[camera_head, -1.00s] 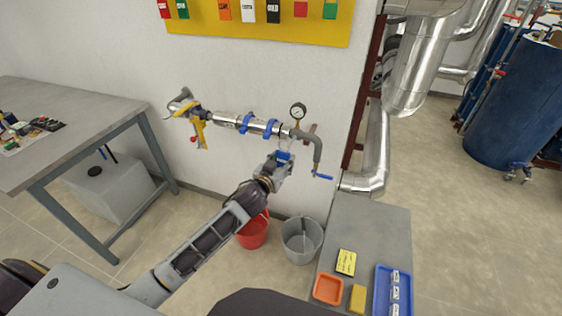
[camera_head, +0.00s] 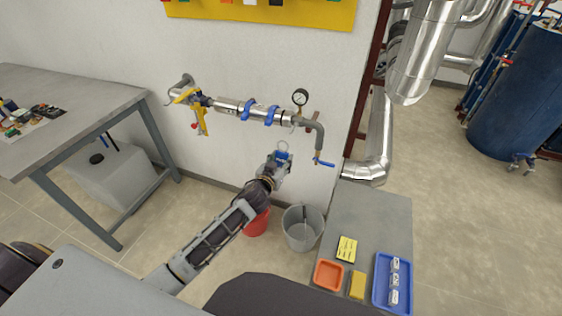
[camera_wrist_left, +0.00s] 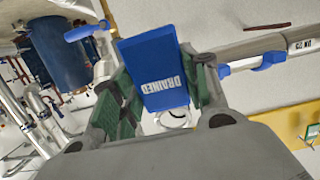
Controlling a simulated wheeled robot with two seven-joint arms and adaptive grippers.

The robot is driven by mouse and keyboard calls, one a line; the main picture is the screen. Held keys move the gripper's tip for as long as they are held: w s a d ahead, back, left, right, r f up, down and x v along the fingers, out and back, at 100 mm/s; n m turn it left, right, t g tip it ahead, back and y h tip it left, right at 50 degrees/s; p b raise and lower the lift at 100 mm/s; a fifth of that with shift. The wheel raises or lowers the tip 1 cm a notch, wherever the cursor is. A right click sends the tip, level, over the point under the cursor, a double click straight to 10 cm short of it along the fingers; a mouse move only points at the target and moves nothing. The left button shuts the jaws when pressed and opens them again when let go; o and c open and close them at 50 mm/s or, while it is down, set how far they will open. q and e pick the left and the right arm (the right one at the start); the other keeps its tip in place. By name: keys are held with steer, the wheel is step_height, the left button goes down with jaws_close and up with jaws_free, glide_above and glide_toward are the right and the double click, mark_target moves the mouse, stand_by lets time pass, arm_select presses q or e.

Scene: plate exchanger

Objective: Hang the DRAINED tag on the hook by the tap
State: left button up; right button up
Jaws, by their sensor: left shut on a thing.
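My left gripper (camera_head: 278,162) is shut on the blue DRAINED tag (camera_head: 283,155), held in front of the wall below the pipe. The tag's white lettering shows between the fingers in the left wrist view (camera_wrist_left: 157,72). A pale ring (camera_head: 283,145) tops the tag and stands apart from the pipe. The tap (camera_head: 319,142) bends down to the right of the tag and has a blue handle (camera_head: 325,163), which also shows in the left wrist view (camera_wrist_left: 87,32). I cannot make out the hook clearly. My right gripper is not in view.
A red bucket (camera_head: 257,224) and a grey bucket (camera_head: 300,230) stand below. A grey bench (camera_head: 368,212) holds trays at the right; a worktable (camera_head: 75,100) is at left.

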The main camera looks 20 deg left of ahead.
arm_select(q)
steer(key=shift+w, duration=0.45)
steer(key=shift+b+x, duration=0.35)
steer(key=shift+x, duration=0.55)
steer(key=shift+w, duration=0.45)
steer(key=shift+w+b, duration=0.3)
steer(key=shift+w, duration=0.25)
steer(key=shift+b+x, duration=1.2)
steer(key=shift+x, duration=1.6)
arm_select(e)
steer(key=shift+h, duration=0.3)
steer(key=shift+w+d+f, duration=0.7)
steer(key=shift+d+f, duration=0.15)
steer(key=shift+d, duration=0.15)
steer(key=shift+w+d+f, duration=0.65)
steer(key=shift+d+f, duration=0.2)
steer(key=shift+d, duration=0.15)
